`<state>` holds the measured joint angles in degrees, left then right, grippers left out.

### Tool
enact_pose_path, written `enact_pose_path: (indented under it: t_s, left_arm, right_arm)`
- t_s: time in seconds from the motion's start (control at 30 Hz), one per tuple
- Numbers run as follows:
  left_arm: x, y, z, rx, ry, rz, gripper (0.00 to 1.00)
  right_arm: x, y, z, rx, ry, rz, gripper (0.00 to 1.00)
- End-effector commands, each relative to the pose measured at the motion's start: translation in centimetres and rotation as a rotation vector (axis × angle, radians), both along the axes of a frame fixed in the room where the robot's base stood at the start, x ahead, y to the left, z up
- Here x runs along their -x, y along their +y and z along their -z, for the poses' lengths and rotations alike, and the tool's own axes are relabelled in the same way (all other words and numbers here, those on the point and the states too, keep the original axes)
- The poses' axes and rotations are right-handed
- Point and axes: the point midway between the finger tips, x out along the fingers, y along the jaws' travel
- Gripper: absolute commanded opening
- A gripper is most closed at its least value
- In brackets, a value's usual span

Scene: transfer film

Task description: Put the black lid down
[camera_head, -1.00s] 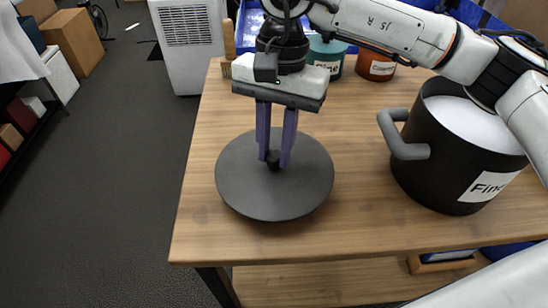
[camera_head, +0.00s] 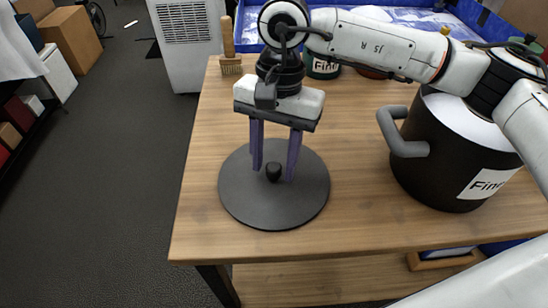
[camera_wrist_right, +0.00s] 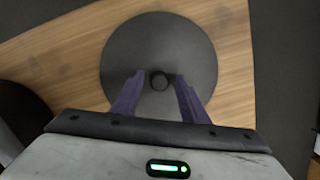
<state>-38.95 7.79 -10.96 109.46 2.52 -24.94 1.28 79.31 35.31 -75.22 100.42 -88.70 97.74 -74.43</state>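The black lid (camera_head: 250,205) is a dark round disc with a small knob (camera_head: 273,172) at its centre. It lies flat on the wooden table near the front left corner, and it also shows in the right wrist view (camera_wrist_right: 125,50). My right gripper (camera_head: 272,173) is open above the lid, its two purple fingers apart on either side of the knob and clear of it. In the right wrist view the gripper (camera_wrist_right: 157,95) shows the same gap around the knob. My left gripper is not in view.
A large black pot (camera_head: 430,150) with a grey handle and white contents stands to the right on the table (camera_head: 350,210). A brush (camera_head: 229,55), a labelled jar (camera_head: 323,62) and a blue tray (camera_head: 415,18) are at the back. The table's left edge is close to the lid.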

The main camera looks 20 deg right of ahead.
Motion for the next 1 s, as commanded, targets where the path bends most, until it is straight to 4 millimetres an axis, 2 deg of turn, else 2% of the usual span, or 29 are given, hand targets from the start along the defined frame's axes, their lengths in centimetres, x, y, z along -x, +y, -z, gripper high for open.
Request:
enact_pose_path:
  t_s: [0.27, 0.7, 0.83, 1.0]
  left_arm:
    - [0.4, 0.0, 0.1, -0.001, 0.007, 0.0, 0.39]
    - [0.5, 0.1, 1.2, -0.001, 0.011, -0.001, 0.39]
    - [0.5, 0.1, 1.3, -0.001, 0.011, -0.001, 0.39]
    - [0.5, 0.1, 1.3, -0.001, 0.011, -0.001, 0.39]
  right_arm:
    - [-0.2, 0.0, -1.3, -0.002, -0.004, 0.001, 0.4]
    - [-1.2, -0.9, -10.1, -0.002, -0.003, 0.0, 0.4]
    - [-1.3, -1.1, -11.6, -0.001, -0.002, 0.001, 0.4]
    - [-1.4, -1.2, -12.2, 0.0, 0.0, 0.0, 0.4]
